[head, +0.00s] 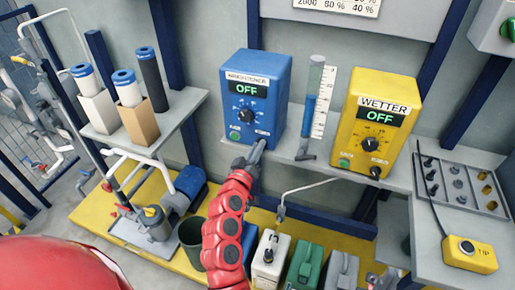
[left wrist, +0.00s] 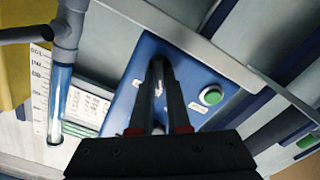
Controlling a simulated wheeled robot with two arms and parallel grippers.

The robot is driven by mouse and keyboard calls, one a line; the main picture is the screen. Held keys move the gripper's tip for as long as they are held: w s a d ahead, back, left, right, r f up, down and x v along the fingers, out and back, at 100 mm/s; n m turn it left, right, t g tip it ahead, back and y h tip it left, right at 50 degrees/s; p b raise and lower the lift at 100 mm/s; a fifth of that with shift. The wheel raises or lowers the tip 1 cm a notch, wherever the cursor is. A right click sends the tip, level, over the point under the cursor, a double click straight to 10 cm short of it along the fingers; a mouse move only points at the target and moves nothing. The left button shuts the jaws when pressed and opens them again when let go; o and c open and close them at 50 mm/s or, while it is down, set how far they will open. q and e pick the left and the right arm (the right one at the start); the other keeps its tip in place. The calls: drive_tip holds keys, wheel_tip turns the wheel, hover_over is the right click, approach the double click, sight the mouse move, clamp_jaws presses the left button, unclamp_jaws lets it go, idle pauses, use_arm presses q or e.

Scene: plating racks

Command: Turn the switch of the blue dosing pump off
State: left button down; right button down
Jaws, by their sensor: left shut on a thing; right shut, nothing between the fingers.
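The blue dosing pump (head: 254,80) stands on the grey shelf, its display (head: 247,89) reading OFF. It has a black dial (head: 246,115) and a green button (head: 235,135) on its front. My left gripper (head: 257,150) is at the lower right of that front. In the left wrist view my left gripper (left wrist: 160,68) has its fingers closed together against the blue face, with the green button (left wrist: 211,96) to the right. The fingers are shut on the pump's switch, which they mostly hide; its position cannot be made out. My right gripper is not in view.
A yellow pump (head: 375,125) labelled WETTER, also showing OFF, stands to the right. A clear measuring tube (head: 312,95) stands between the pumps. Several canisters (head: 303,265) stand below. A yellow box (head: 469,254) lies right.

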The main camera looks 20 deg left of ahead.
idle(0.3)
use_arm(q)
drive_tip(key=c, duration=0.9)
unclamp_jaws()
drive_tip(key=shift+s+a+p, duration=0.15)
drive_tip(key=shift+s+p, duration=1.15)
drive_tip(key=shift+s, duration=3.1)
drive_tip(key=shift+s+a+p, duration=0.15)
drive_tip(key=shift+s+p, duration=1.1)
drive_tip(key=shift+s, duration=3.1)
